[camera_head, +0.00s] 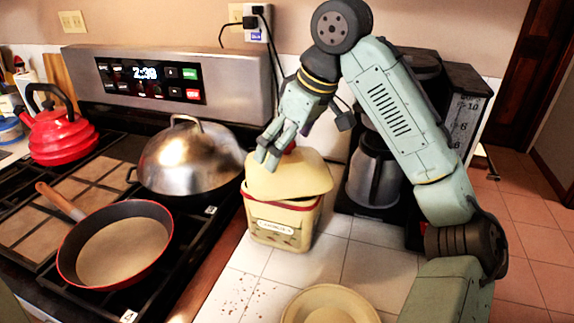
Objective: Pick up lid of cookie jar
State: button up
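The cookie jar (281,226) is a cream box with a red rim and a label on its front, standing on the white tiled counter. Its pale yellow lid (290,178) is over the jar's mouth, sitting slightly askew, with part of the red rim showing below it. I cannot tell for sure whether the lid is clear of the jar. My gripper (270,156) reaches down from above to the lid's red knob, which is mostly hidden behind the fingers. The fingers appear closed around the knob.
A yellow plate (328,306) lies on the counter in front, with crumbs (240,294) to its left. A coffee maker with a steel carafe (376,172) stands right of the jar. Left on the stove are a domed pan (190,160), a frying pan (122,252) and a red kettle (60,135).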

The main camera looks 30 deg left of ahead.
jog(key=c, duration=1)
jog(key=shift+s+f, duration=0.1)
jog(key=c, duration=0.8)
jog(key=shift+d, duration=0.1)
jog(key=shift+c, duration=0.2)
jog(key=shift+c, duration=0.8)
